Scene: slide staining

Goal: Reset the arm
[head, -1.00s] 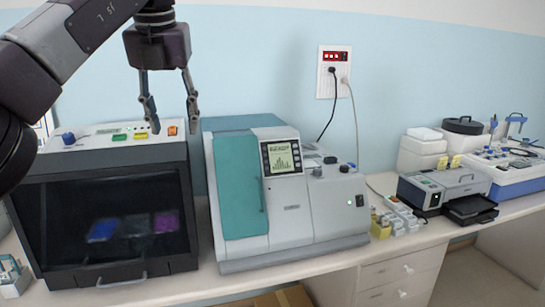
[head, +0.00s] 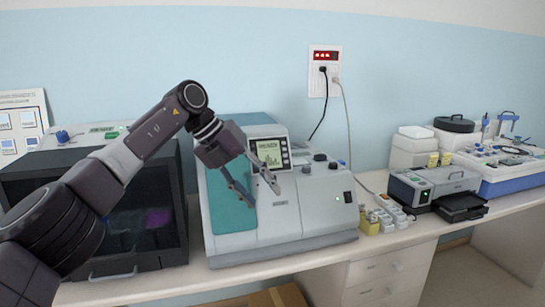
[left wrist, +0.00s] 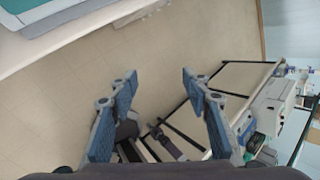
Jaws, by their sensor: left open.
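My left arm reaches in from the left in the head view. My left gripper (head: 252,190) is open and empty in front of the teal and grey machine (head: 290,235), with its fingers pointing down and right. In the left wrist view, the left gripper's two blue-padded fingers (left wrist: 160,85) are spread apart with bare floor between and beyond them. My right gripper cannot be made out in either view.
A dark-fronted box machine (head: 130,225) stands partly behind my left arm. Small bottles and boxes (head: 385,215), a grey printer-like device (head: 435,185) and a blue-white instrument (head: 510,165) line the counter (head: 330,262). Cords hang from the wall outlet (head: 325,72).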

